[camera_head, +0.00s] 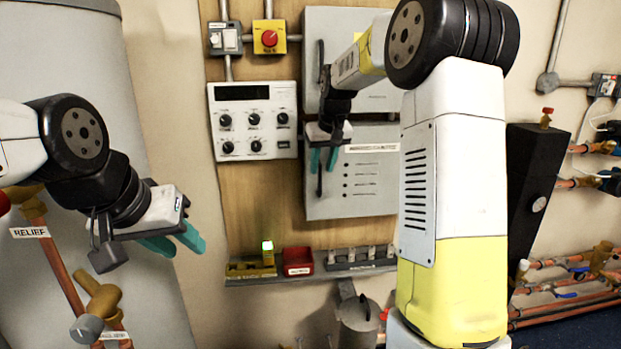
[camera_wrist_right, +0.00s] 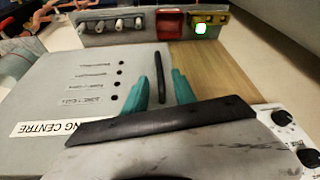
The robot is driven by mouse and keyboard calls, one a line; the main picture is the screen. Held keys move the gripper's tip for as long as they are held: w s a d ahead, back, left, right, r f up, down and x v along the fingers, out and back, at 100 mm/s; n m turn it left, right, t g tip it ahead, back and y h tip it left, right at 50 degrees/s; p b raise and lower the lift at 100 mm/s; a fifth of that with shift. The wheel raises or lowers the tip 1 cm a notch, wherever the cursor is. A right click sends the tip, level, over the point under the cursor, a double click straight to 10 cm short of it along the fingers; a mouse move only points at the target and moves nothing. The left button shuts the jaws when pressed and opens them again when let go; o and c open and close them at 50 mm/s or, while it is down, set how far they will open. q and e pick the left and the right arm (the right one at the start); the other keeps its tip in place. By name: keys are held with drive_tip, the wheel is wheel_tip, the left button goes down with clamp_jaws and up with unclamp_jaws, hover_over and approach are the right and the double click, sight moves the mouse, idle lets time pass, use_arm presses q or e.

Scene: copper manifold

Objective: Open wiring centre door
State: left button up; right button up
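The wiring centre is the lower grey wall box, and its door (camera_head: 368,190) looks closed, with a label strip (camera_head: 372,148) near its top. The door also shows upside down in the right wrist view (camera_wrist_right: 60,100). Its black vertical handle (camera_head: 319,182) is along the left edge. My right gripper (camera_head: 323,162) is open at the handle. In the right wrist view the teal fingers (camera_wrist_right: 162,88) are on either side of the handle (camera_wrist_right: 159,72), with gaps showing. How deep they reach around it is unclear. My left gripper (camera_head: 184,248) is open and empty, away from the box.
Another grey box (camera_head: 345,30) is above, with its own handle. A control panel (camera_head: 253,120) with knobs is to the left. A tank (camera_head: 75,150) stands far left.

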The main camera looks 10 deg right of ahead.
sight(321, 173)
drive_tip(key=x, duration=0.5)
drive_tip(key=shift+f, duration=0.1)
clamp_jaws()
idle(1.3)
